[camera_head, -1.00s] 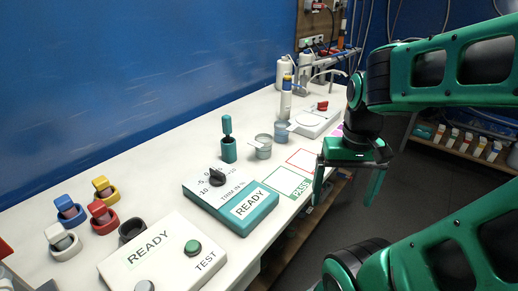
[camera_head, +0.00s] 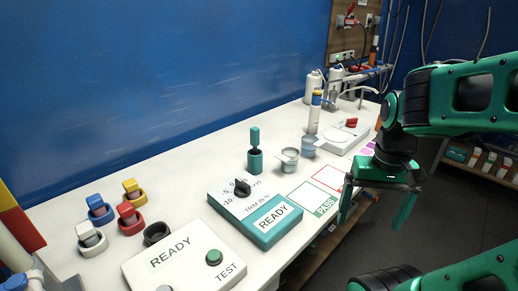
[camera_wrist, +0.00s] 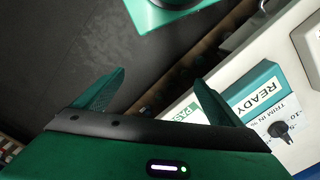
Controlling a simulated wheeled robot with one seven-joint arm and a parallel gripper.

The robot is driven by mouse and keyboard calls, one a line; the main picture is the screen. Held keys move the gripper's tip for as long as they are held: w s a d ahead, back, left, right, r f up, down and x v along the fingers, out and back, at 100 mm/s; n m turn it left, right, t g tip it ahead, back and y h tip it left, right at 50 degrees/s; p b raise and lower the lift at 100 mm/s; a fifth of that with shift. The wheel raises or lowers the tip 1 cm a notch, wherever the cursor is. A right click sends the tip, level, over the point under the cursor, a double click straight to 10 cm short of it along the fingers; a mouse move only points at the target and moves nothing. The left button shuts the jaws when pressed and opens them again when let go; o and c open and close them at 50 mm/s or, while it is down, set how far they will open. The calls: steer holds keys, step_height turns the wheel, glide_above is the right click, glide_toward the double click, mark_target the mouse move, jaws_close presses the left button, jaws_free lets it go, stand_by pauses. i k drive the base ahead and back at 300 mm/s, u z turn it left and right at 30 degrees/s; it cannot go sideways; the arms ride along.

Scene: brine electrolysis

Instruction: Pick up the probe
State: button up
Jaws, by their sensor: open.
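A teal-handled tool (camera_head: 255,138), which appears to be the probe, stands upright in a teal cup-like holder (camera_head: 255,162) in the middle of the bench. My gripper (camera_head: 375,212) hangs with its fingers pointing down, beyond the bench's front edge and to the right of the probe, well apart from it. Its two fingers are spread with nothing between them. In the wrist view my gripper (camera_wrist: 159,77) is also open and empty, over the floor and bench edge. The probe is not visible in the wrist view.
The teal READY box (camera_head: 255,213) with a black knob sits in front of the probe holder. Grey cups (camera_head: 290,160) stand to its right. The white READY/TEST box (camera_head: 185,262) and several coloured plugs (camera_head: 130,215) are at left. Red and green outlined areas (camera_head: 313,197) are empty.

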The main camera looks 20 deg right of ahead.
mark_target(254, 131)
steer(key=u, duration=1.85)
steer(key=k, duration=0.95)
steer(key=z, duration=1.5)
steer(key=i, duration=1)
